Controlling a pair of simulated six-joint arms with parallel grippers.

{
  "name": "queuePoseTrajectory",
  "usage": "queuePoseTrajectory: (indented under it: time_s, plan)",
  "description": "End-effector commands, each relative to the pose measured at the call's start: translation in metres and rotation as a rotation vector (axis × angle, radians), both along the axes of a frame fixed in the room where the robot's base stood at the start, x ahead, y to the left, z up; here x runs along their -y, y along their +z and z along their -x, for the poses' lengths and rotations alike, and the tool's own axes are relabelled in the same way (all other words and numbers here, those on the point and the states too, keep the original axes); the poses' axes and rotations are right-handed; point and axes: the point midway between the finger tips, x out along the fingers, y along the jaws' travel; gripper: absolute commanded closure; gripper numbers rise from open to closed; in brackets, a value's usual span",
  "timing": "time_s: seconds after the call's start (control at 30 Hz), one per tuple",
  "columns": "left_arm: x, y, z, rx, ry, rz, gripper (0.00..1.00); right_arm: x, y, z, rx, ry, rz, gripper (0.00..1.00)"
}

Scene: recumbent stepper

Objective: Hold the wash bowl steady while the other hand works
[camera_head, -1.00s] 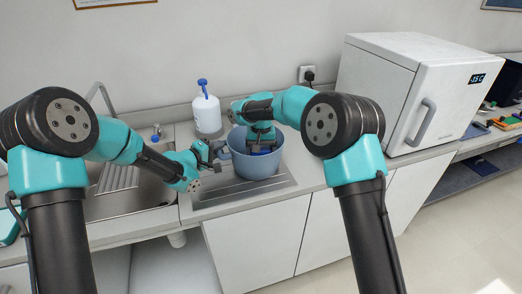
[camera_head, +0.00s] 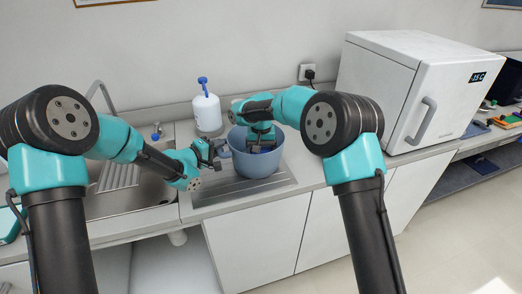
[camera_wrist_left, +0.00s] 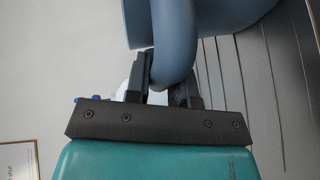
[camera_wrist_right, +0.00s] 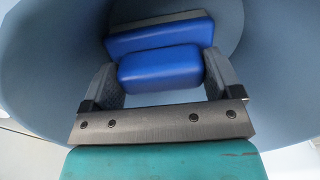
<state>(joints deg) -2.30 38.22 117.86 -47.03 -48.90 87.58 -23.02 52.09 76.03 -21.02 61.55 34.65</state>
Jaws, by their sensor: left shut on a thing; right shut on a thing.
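The blue-grey wash bowl (camera_head: 258,176) stands on the ribbed metal drainboard, upright. My left gripper (camera_head: 219,150) is at the bowl's left side, shut on its handle (camera_wrist_left: 176,40), which passes between the fingers in the left wrist view. My right gripper (camera_head: 262,140) reaches down into the bowl from above. In the right wrist view its fingers (camera_wrist_right: 160,85) are shut on a blue block-like object (camera_wrist_right: 160,68) inside the bowl. Another blue piece with a grey edge (camera_wrist_right: 160,36) lies just beyond it; I cannot tell whether the two are joined.
A white bottle with a blue pump (camera_head: 207,110) stands behind the bowl. The sink (camera_head: 130,195) is to the left. A white cabinet with a display (camera_head: 415,90) stands on the counter to the right. Some bare counter (camera_head: 310,165) lies between bowl and cabinet.

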Motion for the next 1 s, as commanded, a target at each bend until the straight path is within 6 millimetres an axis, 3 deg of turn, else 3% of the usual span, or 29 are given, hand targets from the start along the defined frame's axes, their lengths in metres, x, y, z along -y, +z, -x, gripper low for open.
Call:
queuePoseTrajectory:
  time_s: [0.53, 1.0]
  plan:
    - [-0.001, -0.001, 0.0, -0.002, 0.003, 0.0, 1.0, 0.001, -0.002, -0.001, -0.004, -0.001, 0.002, 0.34]
    - [-0.001, -0.001, 0.0, -0.001, 0.001, 0.0, 1.0, -0.007, 0.0, -0.028, -0.002, -0.001, 0.001, 0.34]
